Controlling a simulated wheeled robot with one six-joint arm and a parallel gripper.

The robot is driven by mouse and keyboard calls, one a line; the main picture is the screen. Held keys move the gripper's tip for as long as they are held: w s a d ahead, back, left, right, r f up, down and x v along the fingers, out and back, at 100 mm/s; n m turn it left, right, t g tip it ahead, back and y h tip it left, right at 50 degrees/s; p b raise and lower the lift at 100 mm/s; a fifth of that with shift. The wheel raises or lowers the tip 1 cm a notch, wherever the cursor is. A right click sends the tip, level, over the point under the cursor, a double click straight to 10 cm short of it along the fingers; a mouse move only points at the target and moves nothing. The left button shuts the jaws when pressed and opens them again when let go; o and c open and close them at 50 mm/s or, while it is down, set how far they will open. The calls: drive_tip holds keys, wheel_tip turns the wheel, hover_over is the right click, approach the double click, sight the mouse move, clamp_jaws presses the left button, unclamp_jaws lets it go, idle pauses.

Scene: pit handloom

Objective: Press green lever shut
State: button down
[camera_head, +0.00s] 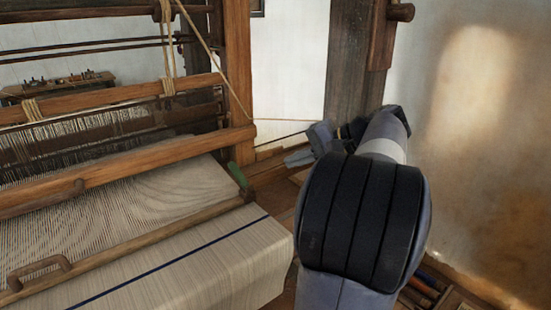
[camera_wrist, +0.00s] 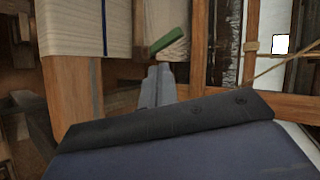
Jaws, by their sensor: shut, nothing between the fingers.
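The green lever (camera_head: 237,174) sits at the right end of the loom's front wooden bar, beside the woven cloth, and looks tilted. It also shows in the wrist view (camera_wrist: 167,40), at the upper middle, just beyond my fingertips. My gripper (camera_head: 288,161) is shut and empty, to the right of the lever with a visible gap between them in the head view. Its grey fingers (camera_wrist: 157,72) point toward the lever in the wrist view. I cannot tell how far the lever is from its closed position. My arm hides part of the floor and wall.
The loom's pale cloth with a dark blue stripe (camera_head: 190,258) fills the lower left. A thick wooden post (camera_head: 239,75) and crossbeam (camera_head: 130,170) stand near the lever. A cord (camera_head: 210,48) slants down to the post. The wall (camera_head: 480,150) bounds the right.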

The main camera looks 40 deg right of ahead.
sight(239, 175)
drive_tip(key=x, duration=0.4)
drive_tip(key=p+x, duration=0.1)
drive_tip(key=x, duration=0.4)
drive_tip(key=w+r+p+x, duration=0.1)
drive_tip(key=x, duration=0.3)
drive_tip(key=shift+w+d, duration=0.15)
drive_tip(key=shift+d, duration=0.1)
drive_tip(key=shift+a+f+n+h+b, duration=0.15)
drive_tip(key=shift+a+n+h+b, duration=0.2)
drive_tip(key=shift+b, duration=0.2)
drive_tip(key=a+n+h+b, duration=0.1)
drive_tip(key=b, duration=0.1)
drive_tip(key=a+f+n+h+b, duration=0.1)
drive_tip(key=a+h+b, duration=0.1)
drive_tip(key=a+f+n+g+h+b, duration=0.1)
drive_tip(key=h+b, duration=0.1)
drive_tip(key=shift+w+a+f+h, duration=0.15)
drive_tip(key=shift+h, duration=0.1)
drive_tip(key=shift+a+f+n+h+b, duration=0.35)
drive_tip(key=shift+f+n+h+b, duration=0.2)
drive_tip(key=shift+h+b, duration=0.25)
drive_tip(key=shift+a+f+b, duration=0.25)
drive_tip(key=shift+f+b, duration=0.2)
drive_tip(key=shift+b, duration=0.05)
drive_tip(key=shift+f, duration=0.15)
